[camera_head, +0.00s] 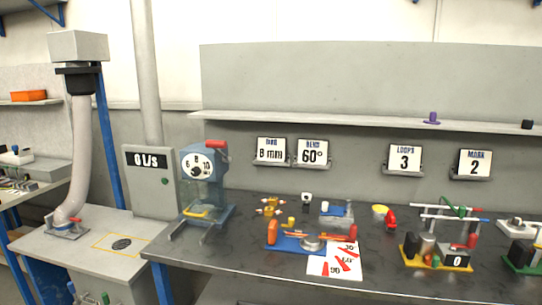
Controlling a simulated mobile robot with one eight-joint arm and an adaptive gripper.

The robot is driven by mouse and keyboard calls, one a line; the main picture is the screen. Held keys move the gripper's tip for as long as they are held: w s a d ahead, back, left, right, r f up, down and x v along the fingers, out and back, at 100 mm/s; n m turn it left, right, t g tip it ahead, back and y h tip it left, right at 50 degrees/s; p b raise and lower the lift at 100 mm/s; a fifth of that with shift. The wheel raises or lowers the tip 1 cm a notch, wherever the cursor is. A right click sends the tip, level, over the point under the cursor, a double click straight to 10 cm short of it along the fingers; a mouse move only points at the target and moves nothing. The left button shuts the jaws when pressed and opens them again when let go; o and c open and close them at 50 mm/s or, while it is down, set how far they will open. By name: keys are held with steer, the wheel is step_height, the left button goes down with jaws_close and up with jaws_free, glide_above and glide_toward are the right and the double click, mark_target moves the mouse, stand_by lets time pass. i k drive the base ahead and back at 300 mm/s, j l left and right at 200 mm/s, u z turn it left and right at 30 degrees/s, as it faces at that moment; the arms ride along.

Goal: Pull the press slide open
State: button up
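A blue-grey machine (203,185) that looks like the press stands at the left end of the dark workbench. It has a white dial (198,165) with numbers on its front and a red lever (215,144) at its top. A yellow handle (202,213) sits low at its front, close to the machine's base. I cannot tell from here whether the slide is in or out. My gripper is not in view.
The dark workbench (300,283) carries a blue fixture (289,243), a paper sheet with red marks (322,267) and a yellow-based fixture (461,262). A grey cabinet (150,200) and a light side table (85,260) with a hose (84,150) stand left.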

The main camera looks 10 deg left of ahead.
mark_target(208, 211)
steer(key=i+j+u, duration=0.1)
steer(key=i+j, duration=0.2)
steer(key=i+j+u, duration=0.15)
steer(key=i, duration=0.3)
steer(key=i+j+u, duration=0.1)
steer(key=i+j, duration=0.2)
steer(key=i+j+u, duration=0.15)
steer(key=i, duration=0.35)
